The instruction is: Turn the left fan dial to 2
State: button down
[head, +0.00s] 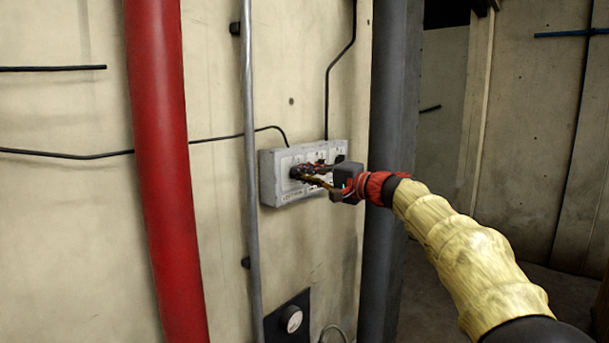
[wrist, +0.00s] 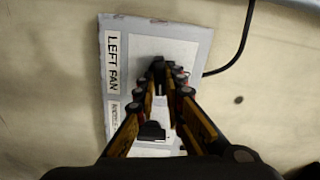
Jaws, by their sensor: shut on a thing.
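A grey control box (head: 272,190) is mounted on the wall in the middle of the head view. In the wrist view it shows as a pale panel (wrist: 185,42) with a "LEFT FAN" label (wrist: 112,62) on its edge. The black left fan dial (wrist: 159,66) is beside that label. My gripper (head: 300,172) is at the left end of the box, its fingers shut on the left fan dial. My gripper also shows in the wrist view (wrist: 162,77), one finger on each side of the dial. The fingers hide the dial's markings and setting.
A second black dial (wrist: 152,131) sits beside the left one, between my fingers in the wrist view. A grey conduit (head: 250,120) and a red pipe (head: 162,150) run left of the box. A dark column (head: 390,90) stands on its right. Black cables enter the box.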

jog(key=c, duration=1.9)
grip_release()
jog(key=v, duration=1.1)
jog(key=shift+s+d, duration=0.25)
jog(key=shift+d, duration=0.1)
